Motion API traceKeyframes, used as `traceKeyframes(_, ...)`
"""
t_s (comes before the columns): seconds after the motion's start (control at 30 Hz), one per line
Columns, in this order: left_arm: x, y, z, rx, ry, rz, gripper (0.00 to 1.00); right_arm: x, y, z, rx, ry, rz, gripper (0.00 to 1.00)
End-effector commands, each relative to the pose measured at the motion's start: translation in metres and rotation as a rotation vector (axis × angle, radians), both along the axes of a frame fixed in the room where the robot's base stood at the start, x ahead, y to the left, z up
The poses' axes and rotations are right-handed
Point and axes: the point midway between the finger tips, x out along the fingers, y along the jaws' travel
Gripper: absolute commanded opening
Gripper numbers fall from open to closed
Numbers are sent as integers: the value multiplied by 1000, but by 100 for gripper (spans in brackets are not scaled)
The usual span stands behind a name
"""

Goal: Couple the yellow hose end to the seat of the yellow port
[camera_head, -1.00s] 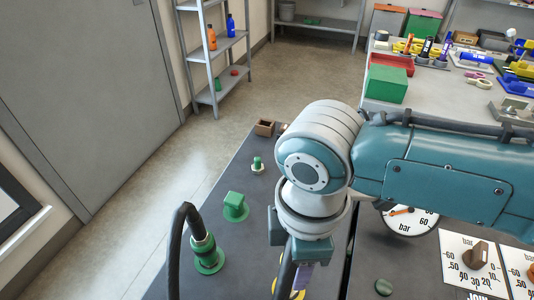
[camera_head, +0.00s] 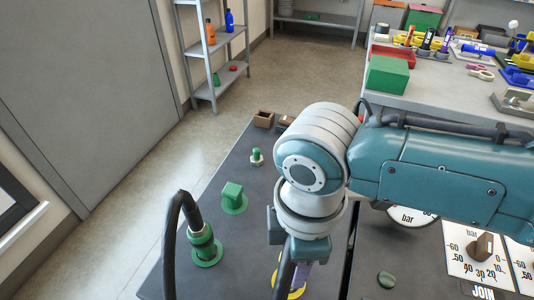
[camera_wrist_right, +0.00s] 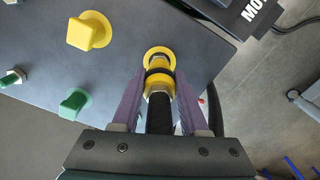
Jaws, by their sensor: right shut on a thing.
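My right gripper (camera_head: 298,245) points down over the dark cart top in the head view. In the right wrist view its purple fingers (camera_wrist_right: 160,100) are shut on the yellow hose end (camera_wrist_right: 159,82), which has a dark band and a metal collar. The black hose (camera_wrist_right: 160,118) runs back between the fingers. The round yellow port (camera_wrist_right: 158,52) shows as a ring around the far end of the hose end, in line with it. I cannot tell whether the end is fully down on the seat. In the head view, a little of the yellow port (camera_head: 295,293) shows below the gripper. My left gripper is not in view.
A yellow square block on a round base (camera_wrist_right: 88,32) stands beside the port. A green hose coupling (camera_head: 204,246), a green square block (camera_head: 232,196) and a small green fitting (camera_head: 256,157) stand left of my arm. Gauges and a knob (camera_head: 482,246) are at right.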

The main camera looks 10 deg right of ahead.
Motion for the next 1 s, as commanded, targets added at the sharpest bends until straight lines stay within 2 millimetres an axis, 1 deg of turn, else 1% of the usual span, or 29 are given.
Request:
traceKeyframes(0.53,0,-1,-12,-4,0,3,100,0,0,-15,0,0,0,0)
traceKeyframes(0.57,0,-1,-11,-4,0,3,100,0,0,-13,0,0,0,46)
traceKeyframes(0.83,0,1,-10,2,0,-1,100,0,0,-13,0,0,0,76)
traceKeyframes(0.87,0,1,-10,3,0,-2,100,0,0,-13,0,0,0,78)
traceKeyframes(1.0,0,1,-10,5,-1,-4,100,0,0,-13,0,0,0,78)
